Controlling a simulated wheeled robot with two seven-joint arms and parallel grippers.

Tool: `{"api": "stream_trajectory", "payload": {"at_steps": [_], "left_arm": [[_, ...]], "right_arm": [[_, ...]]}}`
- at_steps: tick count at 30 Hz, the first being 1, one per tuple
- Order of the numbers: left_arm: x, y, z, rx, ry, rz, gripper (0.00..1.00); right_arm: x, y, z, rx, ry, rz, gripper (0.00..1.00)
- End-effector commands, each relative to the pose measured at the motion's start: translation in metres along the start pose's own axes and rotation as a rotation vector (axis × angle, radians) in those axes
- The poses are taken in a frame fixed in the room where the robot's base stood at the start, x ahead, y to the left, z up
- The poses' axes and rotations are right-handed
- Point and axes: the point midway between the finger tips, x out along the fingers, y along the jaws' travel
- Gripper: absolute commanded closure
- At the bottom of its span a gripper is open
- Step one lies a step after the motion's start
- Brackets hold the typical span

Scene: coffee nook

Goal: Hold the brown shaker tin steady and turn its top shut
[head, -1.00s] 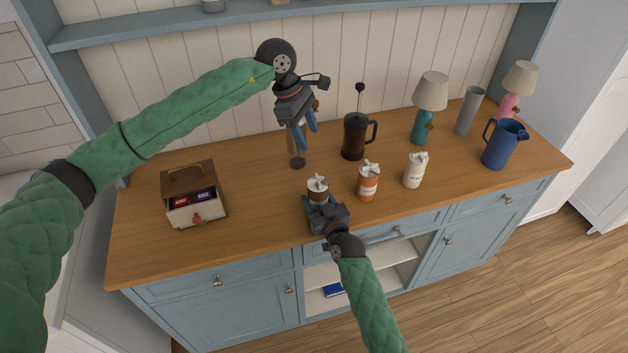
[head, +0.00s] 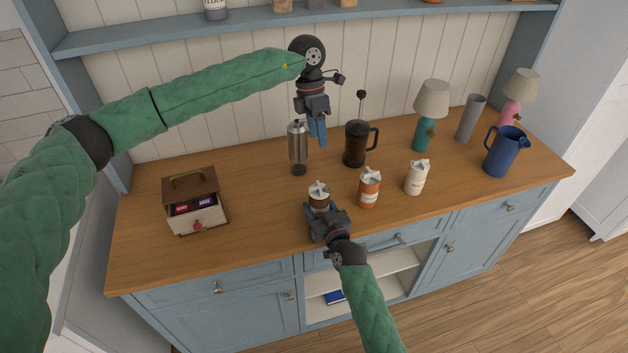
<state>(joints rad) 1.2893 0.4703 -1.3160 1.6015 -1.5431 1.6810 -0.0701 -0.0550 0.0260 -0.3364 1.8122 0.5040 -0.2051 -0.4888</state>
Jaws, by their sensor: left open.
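The brown shaker tin (head: 319,200) stands upright near the front edge of the counter, with a pale top (head: 319,188) on it. My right gripper (head: 321,212) is at the tin from the front, its fingers low around the body, and looks shut on it; its hand hides the lower part of the tin. My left gripper (head: 318,137) is open and empty, pointing down, in the air above and behind the tin, clear of its top.
An orange tin (head: 369,190) and a white tin (head: 416,178) stand to the right. Behind are a steel cylinder (head: 298,150) and a French press (head: 356,145). A tea box (head: 194,203) stands left, a blue jug (head: 505,152) right. The front left counter is clear.

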Motion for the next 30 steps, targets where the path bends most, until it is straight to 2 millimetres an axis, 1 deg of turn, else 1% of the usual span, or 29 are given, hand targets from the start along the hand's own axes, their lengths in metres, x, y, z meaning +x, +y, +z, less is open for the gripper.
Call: {"api": "stream_trajectory", "payload": {"at_steps": [3, 9, 21, 27, 30], "left_arm": [[0.007, 0.003, -0.003, -0.180, 0.025, -0.024, 0.47], [0.014, 0.006, -0.010, -0.484, 0.068, -0.050, 0.47], [0.014, 0.005, -0.018, -1.066, 0.137, -0.058, 0.47], [0.013, 0.004, -0.019, -1.298, 0.157, -0.040, 0.47], [0.013, 0.004, -0.020, -1.373, 0.161, -0.033, 0.47]], "right_arm": [[0.000, 0.000, 0.001, 0.000, -0.001, 0.000, 0.73], [0.000, 0.000, 0.001, 0.000, -0.001, 0.000, 0.73], [0.000, 0.000, 0.001, 0.000, -0.001, 0.000, 0.73], [0.000, 0.000, 0.001, 0.000, -0.001, 0.000, 0.73], [0.000, 0.000, 0.001, 0.000, -0.001, 0.000, 0.73]]}}
